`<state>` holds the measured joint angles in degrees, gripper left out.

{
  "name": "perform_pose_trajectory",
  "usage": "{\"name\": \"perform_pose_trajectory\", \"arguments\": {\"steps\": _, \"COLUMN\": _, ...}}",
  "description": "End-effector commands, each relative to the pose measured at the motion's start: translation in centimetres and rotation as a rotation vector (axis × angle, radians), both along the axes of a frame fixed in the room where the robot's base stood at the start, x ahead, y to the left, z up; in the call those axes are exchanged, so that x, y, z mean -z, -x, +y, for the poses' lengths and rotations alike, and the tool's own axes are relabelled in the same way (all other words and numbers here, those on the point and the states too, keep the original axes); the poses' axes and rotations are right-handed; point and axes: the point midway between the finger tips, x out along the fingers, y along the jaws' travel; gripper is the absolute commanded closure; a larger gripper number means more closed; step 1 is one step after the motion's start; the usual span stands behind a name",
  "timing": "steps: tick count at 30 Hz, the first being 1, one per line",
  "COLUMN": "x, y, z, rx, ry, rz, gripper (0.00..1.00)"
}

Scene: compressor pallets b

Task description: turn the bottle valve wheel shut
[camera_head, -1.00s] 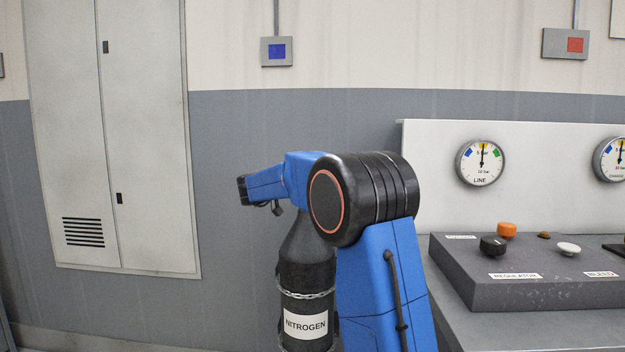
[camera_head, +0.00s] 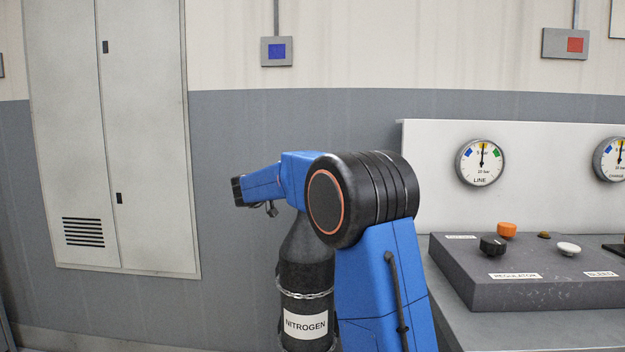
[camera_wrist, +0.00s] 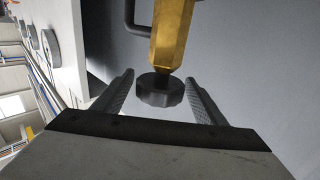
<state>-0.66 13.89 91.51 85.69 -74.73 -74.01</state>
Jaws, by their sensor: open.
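The dark nitrogen bottle (camera_head: 307,270) stands upright in the head view, partly behind my arm; its top and valve are hidden there. In the wrist view, the black ribbed valve wheel (camera_wrist: 160,91) sits at the end of a yellow valve body (camera_wrist: 172,35). My gripper (camera_wrist: 159,81) is open, with one finger on each side of the wheel. Gaps show between the wheel and both fingers, so it is not clamped.
A bench at the right carries a dark block (camera_head: 540,285) with several knobs and a panel with the LINE gauge (camera_head: 481,163). A grey cabinet (camera_head: 115,140) is on the wall at left. A dark curved handle (camera_wrist: 135,18) is beside the valve body.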

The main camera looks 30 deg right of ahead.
Motion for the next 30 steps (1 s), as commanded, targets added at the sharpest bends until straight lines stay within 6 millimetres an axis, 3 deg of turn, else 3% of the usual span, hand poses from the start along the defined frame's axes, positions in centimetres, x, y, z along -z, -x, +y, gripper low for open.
{"name": "perform_pose_trajectory", "arguments": {"steps": 18, "x": 0.0, "y": 3.4, "z": 11.7, "rx": -0.003, "ry": 0.0, "rz": 0.0, "gripper": 0.35}}
{"name": "perform_pose_trajectory", "arguments": {"steps": 24, "x": 0.0, "y": 4.1, "z": 14.1, "rx": -0.002, "ry": 0.0, "rz": 0.0, "gripper": 0.35}}
{"name": "perform_pose_trajectory", "arguments": {"steps": 30, "x": 0.0, "y": 4.4, "z": 14.9, "rx": -0.001, "ry": 0.0, "rz": 0.0, "gripper": 0.35}}
